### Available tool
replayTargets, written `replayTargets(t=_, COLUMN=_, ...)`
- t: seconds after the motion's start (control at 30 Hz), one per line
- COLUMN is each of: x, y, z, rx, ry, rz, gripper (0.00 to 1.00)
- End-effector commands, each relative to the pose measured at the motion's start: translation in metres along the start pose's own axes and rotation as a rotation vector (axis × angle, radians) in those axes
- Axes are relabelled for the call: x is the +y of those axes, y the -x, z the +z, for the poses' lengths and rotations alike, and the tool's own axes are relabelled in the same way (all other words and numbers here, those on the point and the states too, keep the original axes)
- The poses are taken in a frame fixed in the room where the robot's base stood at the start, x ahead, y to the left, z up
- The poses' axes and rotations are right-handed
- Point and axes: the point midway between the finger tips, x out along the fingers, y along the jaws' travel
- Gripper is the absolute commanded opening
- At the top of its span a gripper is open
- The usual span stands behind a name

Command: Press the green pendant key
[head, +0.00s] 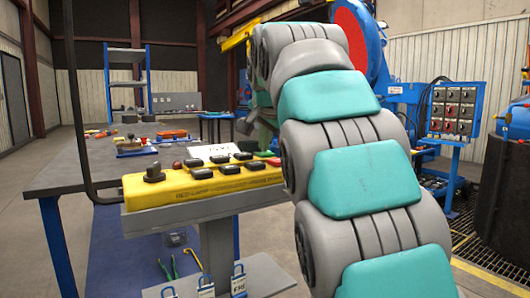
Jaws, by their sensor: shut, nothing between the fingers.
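The yellow pendant box (190,188) lies on a grey stand in the middle of the head view. It carries several black keys, a dark knob (153,173) at its left end and a small red button (177,165). A small green patch (264,153), probably the green key, shows at the back right of the box, beside a red key (274,161). My arm's grey and teal links cover the box's right end. The arm rises from the lower right and bends down behind itself. My gripper is hidden behind these links, so its distance to the green key cannot be seen.
A white printed card (214,153) stands behind the keys. A long grey table (75,172) with tools is at the left. A dark bent pipe (72,95) rises left of the pendant.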

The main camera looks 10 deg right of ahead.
Motion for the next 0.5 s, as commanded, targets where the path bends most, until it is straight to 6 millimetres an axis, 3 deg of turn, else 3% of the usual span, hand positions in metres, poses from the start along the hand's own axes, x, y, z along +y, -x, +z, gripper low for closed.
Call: replayTargets(t=0.5, x=-0.009, y=0.012, z=-0.009, rx=-0.001, ry=0.0, rz=0.0, gripper=0.0)
